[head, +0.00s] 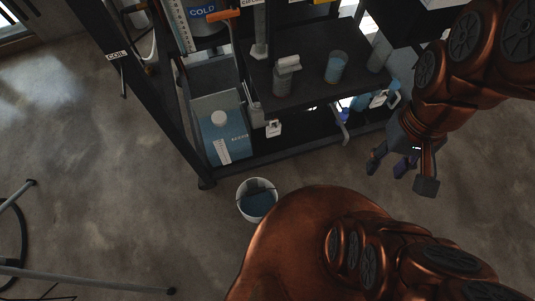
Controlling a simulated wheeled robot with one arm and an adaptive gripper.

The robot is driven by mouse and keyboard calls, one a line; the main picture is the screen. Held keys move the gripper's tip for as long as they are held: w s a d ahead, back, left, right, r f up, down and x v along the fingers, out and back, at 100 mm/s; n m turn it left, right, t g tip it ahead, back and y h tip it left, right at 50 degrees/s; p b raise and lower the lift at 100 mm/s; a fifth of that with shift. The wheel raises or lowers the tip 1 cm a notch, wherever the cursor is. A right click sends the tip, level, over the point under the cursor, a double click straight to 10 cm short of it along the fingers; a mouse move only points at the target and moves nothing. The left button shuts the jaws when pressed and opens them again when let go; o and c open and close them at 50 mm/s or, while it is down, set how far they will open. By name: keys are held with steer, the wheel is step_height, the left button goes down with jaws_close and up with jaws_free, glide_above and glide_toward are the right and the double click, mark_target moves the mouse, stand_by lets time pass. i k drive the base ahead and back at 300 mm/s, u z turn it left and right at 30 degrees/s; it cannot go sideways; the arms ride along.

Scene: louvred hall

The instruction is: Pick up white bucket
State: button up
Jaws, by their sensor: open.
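The white bucket (242,198) stands upright on the concrete floor in the head view, just in front of the dark rack. It has a white rim and a bluish inside. A dark thin line, perhaps its handle, crosses its opening. Part of my copper arm is just to the right of it. My gripper (390,170) is open and empty, well to the right of the bucket and apart from it, with its fingers pointing down and left.
A dark rack (185,140) with shelves holds a blue-and-white carton (222,135), a spray bottle (283,80), a blue cup (336,67) and a container labelled COLD (203,12). Metal poles (90,282) lie at lower left. The floor left of the bucket is clear.

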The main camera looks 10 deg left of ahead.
mark_target(257, 199)
steer(key=z, duration=0.05)
steer(key=k, duration=0.95)
steer(key=u, duration=1.35)
steer(key=k, duration=1.1)
steer(key=u, duration=1.5)
steer(key=i, duration=0.65)
steer(key=z, duration=0.55)
steer(key=i, duration=0.65)
steer(key=z, duration=0.75)
